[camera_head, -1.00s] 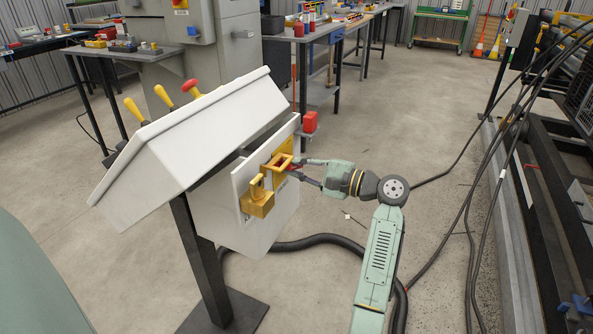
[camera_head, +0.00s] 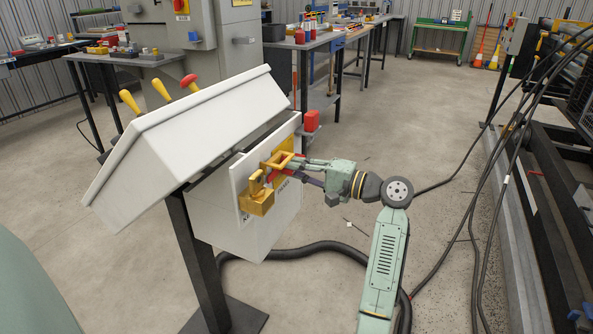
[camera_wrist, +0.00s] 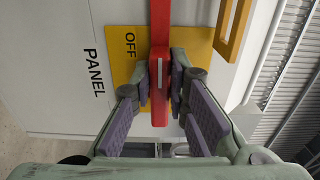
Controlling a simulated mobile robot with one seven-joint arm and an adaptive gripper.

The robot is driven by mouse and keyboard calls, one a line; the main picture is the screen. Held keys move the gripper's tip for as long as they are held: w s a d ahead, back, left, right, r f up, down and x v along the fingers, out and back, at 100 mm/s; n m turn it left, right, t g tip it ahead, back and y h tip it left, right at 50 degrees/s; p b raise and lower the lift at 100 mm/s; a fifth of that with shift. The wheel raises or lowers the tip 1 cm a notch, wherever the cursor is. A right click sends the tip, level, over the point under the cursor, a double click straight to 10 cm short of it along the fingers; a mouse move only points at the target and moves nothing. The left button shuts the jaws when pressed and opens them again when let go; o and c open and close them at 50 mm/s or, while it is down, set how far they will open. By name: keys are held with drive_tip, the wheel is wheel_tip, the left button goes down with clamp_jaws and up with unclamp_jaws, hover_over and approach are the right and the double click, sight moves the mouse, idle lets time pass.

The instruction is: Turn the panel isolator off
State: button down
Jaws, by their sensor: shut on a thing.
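The panel isolator has a red handle (camera_wrist: 160,35) in front of a yellow plate (camera_wrist: 125,50) on the white cabinet (camera_head: 238,225). The plate carries the word OFF, to the left of the handle in the wrist view, and PANEL is lettered beside it. My gripper (camera_wrist: 162,85) is shut on the red handle, with one purple-padded finger on each side. In the head view, my gripper (camera_head: 303,170) reaches the cabinet front from the right and partly hides the handle. The handle's pivot is not clear in the wrist view.
A sloped white hood (camera_head: 190,135) with yellow and red levers is above. A black hose lies on the floor below.

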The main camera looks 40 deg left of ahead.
drive_tip(key=c, duration=1.6)
unclamp_jaws()
drive_tip(key=shift+o, duration=0.2)
drive_tip(key=shift+d, duration=0.15)
drive_tip(key=v, duration=1.1)
drive_tip(key=shift+w+d, duration=0.2)
drive_tip(key=shift+d, duration=0.15)
drive_tip(key=shift+f, duration=0.1)
